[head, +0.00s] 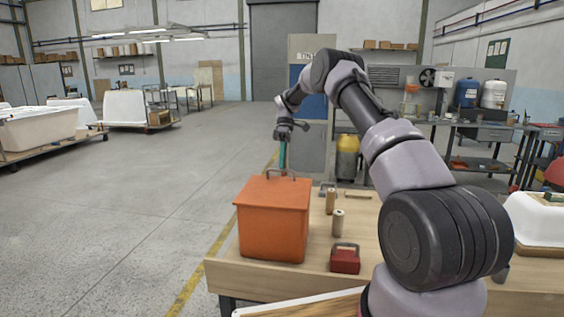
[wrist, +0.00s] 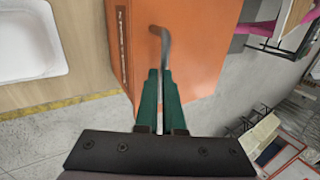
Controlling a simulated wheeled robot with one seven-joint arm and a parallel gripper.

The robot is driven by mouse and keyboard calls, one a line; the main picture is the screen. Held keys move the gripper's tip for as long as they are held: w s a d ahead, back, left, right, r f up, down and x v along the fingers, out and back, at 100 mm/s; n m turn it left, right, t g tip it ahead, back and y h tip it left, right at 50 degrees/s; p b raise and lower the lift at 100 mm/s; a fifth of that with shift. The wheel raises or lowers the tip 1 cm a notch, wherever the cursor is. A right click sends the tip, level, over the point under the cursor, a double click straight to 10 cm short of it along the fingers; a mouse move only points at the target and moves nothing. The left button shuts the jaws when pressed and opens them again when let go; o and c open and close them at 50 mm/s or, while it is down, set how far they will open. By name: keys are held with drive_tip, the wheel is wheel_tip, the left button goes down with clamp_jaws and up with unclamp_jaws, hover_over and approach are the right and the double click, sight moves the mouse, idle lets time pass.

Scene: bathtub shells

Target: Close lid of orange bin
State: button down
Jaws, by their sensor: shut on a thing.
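The orange bin (head: 273,230) stands on the wooden table, left of its middle in the head view. Its orange lid (head: 262,190) lies over the top and looks level, with no clear gap at the rim. A grey metal handle (head: 270,173) stands up from the lid. My gripper (head: 283,166) points down at the lid from the far side. In the wrist view my gripper's green fingers (wrist: 160,75) are shut on the handle (wrist: 162,42), against the orange lid (wrist: 200,45). The fingers hide part of the handle.
Wooden cylinders (head: 338,222) and a red block with a handle (head: 345,259) stand right of the bin on the table (head: 310,280). A white tub shell (head: 540,225) is at the far right. Open floor (head: 130,200) lies to the left.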

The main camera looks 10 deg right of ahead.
drive_tip(key=shift+f, duration=0.25)
drive_tip(key=v, duration=0.7)
drive_tip(key=s+r+m+t+h, duration=0.1)
drive_tip(key=s+r, duration=0.2)
drive_tip(key=r, duration=0.4)
drive_tip(key=s+r+m+t, duration=0.1)
drive_tip(key=s+r+m, duration=0.15)
drive_tip(key=r, duration=0.45)
drive_tip(key=s+d+r+m+t, duration=0.2)
drive_tip(key=s+r+m+t, duration=0.1)
drive_tip(key=s+r, duration=0.7)
drive_tip(key=s+f+m+t, duration=0.2)
drive_tip(key=s+m+t, duration=0.2)
drive_tip(key=s, duration=1)
drive_tip(key=s+f+m+t, duration=0.2)
drive_tip(key=s+m+t, duration=0.2)
drive_tip(key=s, duration=0.9)
drive_tip(key=m, duration=0.3)
drive_tip(key=shift+s+d+f+y, duration=0.2)
drive_tip(key=shift+s+d+y, duration=0.1)
drive_tip(key=shift+s+d, duration=0.1)
